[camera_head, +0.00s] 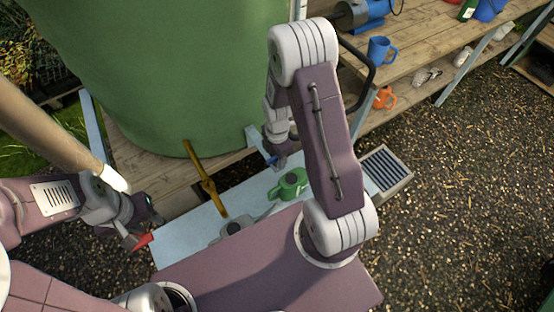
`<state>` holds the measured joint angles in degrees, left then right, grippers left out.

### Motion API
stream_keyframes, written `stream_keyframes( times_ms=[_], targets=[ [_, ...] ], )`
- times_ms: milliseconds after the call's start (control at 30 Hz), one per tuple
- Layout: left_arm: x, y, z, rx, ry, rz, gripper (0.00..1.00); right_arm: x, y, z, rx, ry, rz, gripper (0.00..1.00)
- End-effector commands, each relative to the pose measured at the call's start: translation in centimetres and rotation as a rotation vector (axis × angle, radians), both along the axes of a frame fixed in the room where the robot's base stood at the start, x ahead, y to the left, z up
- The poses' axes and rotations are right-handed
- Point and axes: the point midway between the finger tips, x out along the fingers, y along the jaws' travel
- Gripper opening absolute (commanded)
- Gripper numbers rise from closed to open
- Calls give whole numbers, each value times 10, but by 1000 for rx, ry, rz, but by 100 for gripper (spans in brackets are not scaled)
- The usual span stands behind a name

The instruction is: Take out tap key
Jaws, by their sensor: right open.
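A long brass-yellow bar with a collar, which looks like the tap key (207,185), stands tilted over the pale blue bench (190,232). Its lower end is by a grey object (236,227) on the bench. My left gripper (140,240) is to the left of the bar, apart from it, with a red part at its tip; its jaws are too small to read. My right gripper (274,163) is to the right of the bar, above the bench's back edge, open, with a blue part at its tip. My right arm hides part of the bench.
A green object (288,185) lies on the bench right of the bar. A grey slatted tray (385,168) is at the bench's right end. A large green tank (170,70) stands behind on wooden decking. Shelves at upper right hold a blue mug (380,51) and an orange mug (384,97).

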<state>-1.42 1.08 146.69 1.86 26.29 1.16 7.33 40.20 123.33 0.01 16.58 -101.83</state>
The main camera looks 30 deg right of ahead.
Motion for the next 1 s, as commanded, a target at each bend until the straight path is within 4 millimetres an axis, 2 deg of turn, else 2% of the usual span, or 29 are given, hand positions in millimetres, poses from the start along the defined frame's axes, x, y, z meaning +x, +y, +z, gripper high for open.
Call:
stream_keyframes(
  times_ms=[233,300,400,767,867,1000],
  targets=[
    [0,0,0,0,0,0,36,1,0,-3,-1,-3,0,44],
    [0,0,0,0,0,0,36,1,0,-3,0,-2,0,24],
    [0,0,0,0,0,0,36,1,0,-3,0,-2,0,0],
    [0,0,0,0,0,0,36,1,0,1,-1,-3,0,0],
    [0,0,2,0,0,0,36,2,0,11,-1,-6,0,0],
    [0,0,5,0,0,0,36,2,0,36,-1,-8,0,0]
  ],
)
